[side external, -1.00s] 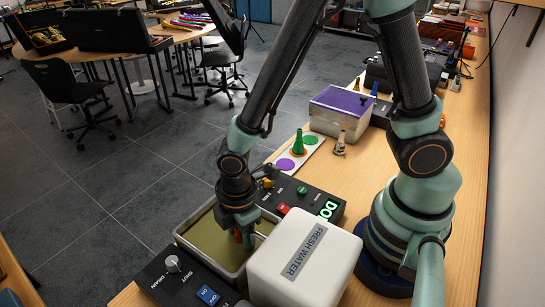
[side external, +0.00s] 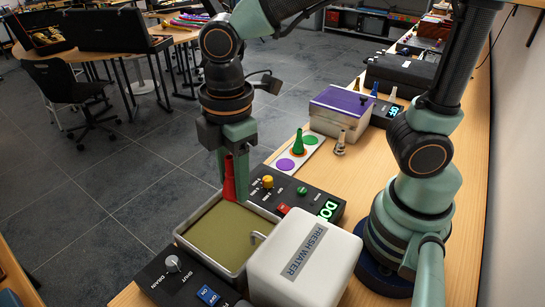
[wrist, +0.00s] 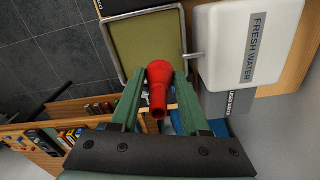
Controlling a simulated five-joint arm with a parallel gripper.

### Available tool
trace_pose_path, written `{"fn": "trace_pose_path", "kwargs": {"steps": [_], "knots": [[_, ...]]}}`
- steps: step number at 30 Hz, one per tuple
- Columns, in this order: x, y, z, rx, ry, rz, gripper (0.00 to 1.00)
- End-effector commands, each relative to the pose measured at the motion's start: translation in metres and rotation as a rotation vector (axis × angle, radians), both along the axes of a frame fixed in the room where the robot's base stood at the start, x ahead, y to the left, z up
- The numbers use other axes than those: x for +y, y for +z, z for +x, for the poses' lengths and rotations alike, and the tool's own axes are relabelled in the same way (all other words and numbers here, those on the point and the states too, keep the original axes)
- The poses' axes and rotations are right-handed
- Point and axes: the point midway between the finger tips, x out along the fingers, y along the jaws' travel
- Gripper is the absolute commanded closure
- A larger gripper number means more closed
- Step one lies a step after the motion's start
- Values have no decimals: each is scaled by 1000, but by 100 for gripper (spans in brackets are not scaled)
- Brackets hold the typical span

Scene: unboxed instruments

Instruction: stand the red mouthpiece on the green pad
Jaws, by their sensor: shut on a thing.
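My gripper (side external: 234,166) is shut on the red mouthpiece (side external: 229,182) and holds it above the shallow tray (side external: 179,232) of murky yellow-green liquid. The mouthpiece looks roughly upright in the side view. In the wrist view the red mouthpiece (wrist: 158,82) sits between the green fingers of my gripper (wrist: 160,100), its wider end toward the tray (wrist: 184,30). The green pad (side external: 310,140) is a flat disc at the far end of a white card (side external: 314,152). A green mouthpiece (side external: 298,145) stands on the card's middle, orange-red disc, in front of the green pad.
The card's near purple disc (side external: 285,164) is bare. A black control box (side external: 328,192) lies between tray and card. A white FRESH WATER tank (side external: 325,240) stands right of the tray. A metallic mouthpiece (side external: 340,146) and a purple-lidded box (side external: 340,103) stand near the card.

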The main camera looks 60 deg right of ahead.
Motion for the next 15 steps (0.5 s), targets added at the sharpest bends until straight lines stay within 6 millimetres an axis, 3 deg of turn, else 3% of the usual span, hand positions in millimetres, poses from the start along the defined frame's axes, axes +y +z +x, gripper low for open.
{"fn": "trace_pose_path", "kwargs": {"steps": [3,8,11,15], "knots": [[0,18,0,-1,0,2,100],[-3,30,4,-1,-13,0,100],[-14,33,15,2,-53,-2,100],[-45,35,43,2,-161,-2,100]]}}
